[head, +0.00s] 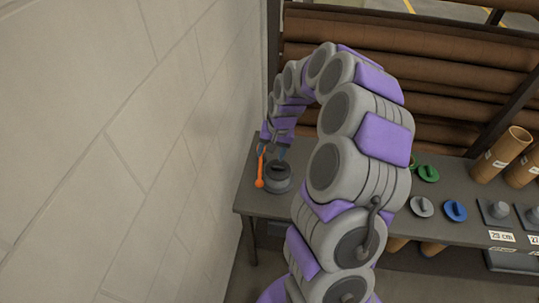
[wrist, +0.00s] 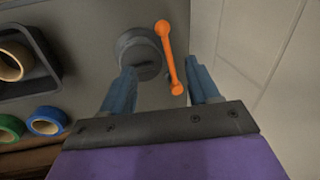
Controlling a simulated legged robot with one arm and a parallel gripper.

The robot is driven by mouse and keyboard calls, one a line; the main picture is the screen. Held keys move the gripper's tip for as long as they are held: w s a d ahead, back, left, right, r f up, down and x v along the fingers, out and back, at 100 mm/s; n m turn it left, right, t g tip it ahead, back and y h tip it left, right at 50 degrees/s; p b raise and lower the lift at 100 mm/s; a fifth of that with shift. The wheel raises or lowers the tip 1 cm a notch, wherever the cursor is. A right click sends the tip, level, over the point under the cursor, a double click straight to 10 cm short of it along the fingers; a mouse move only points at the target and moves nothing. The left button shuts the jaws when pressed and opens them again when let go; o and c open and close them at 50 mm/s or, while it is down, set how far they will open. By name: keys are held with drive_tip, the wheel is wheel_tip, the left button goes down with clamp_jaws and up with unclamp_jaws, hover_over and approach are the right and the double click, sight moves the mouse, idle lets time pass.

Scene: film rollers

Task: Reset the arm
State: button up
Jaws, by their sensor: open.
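My gripper (head: 272,151) is at the left end of the bench, its blue fingers apart. In the wrist view my gripper (wrist: 163,72) shows a finger on each side and holds nothing. An orange handle with knobbed ends (head: 260,170) is beside a dark grey round device (head: 278,178) just below the fingers. In the wrist view the orange handle (wrist: 168,58) and the grey round device (wrist: 138,54) appear between and beyond the fingertips. I cannot tell whether the handle is joined to the device. My arm arches up and over, hiding the middle of the bench.
A pale block wall (head: 120,130) rises close at the left. A rack of brown rolls (head: 430,45) is behind. Tape rolls (wrist: 47,122) show in the wrist view.

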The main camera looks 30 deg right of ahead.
drive_tip(key=s+a+r+n+g, duration=0.1)
drive_tip(key=s+a+r+n, duration=0.3)
drive_tip(key=s+a+r, duration=0.7)
drive_tip(key=s+a+r+n+g+h, duration=0.1)
drive_tip(key=s, duration=1)
drive_tip(key=s+a+r+n+g+h+b, duration=0.1)
drive_tip(key=s, duration=1.1)
drive_tip(key=shift+s+a, duration=0.25)
